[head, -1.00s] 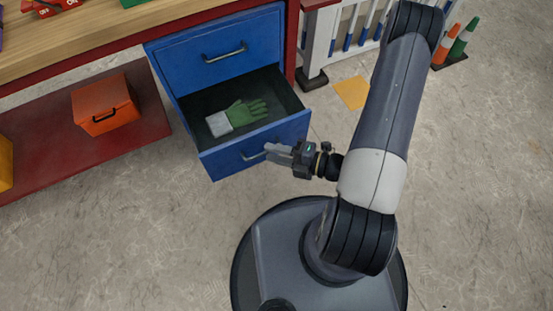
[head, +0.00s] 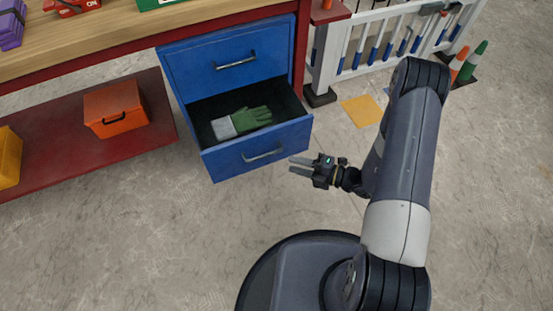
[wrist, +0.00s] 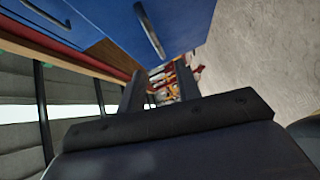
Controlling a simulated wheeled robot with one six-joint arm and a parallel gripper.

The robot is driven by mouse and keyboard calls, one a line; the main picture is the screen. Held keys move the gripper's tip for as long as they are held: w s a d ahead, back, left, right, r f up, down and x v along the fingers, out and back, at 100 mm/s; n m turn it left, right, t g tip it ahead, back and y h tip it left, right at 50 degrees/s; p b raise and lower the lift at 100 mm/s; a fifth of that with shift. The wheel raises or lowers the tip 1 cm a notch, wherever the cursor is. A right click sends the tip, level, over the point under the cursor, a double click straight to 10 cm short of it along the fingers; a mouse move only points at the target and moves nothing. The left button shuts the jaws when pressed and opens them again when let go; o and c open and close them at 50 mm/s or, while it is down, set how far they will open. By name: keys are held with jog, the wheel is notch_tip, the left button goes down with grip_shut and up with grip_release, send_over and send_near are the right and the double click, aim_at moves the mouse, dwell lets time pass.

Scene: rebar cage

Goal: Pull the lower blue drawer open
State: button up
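The lower blue drawer (head: 235,165) stands pulled out from the bench in the head view. A green and grey glove (head: 243,121) lies inside it. Its silver handle (head: 263,155) is on the drawer front and is free of my gripper. My gripper (head: 291,165) is open and empty, a little to the right of the handle and apart from it. In the wrist view the two dark fingers (wrist: 158,90) are spread, with a blue front (wrist: 180,22) and a silver handle (wrist: 150,30) above them.
The upper blue drawer (head: 222,66) is shut. An orange box (head: 115,108) sits on the red lower shelf (head: 60,150). A white fence (head: 375,40) and cones (head: 466,65) stand at the back right. The floor in front of the drawer is clear.

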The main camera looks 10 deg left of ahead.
jog(key=b+x, duration=0.1)
jog(key=x, duration=0.8)
jog(key=shift+b, duration=0.35)
grip_shut()
jog(key=shift+s, duration=0.1)
jog(key=shift+f, duration=0.1)
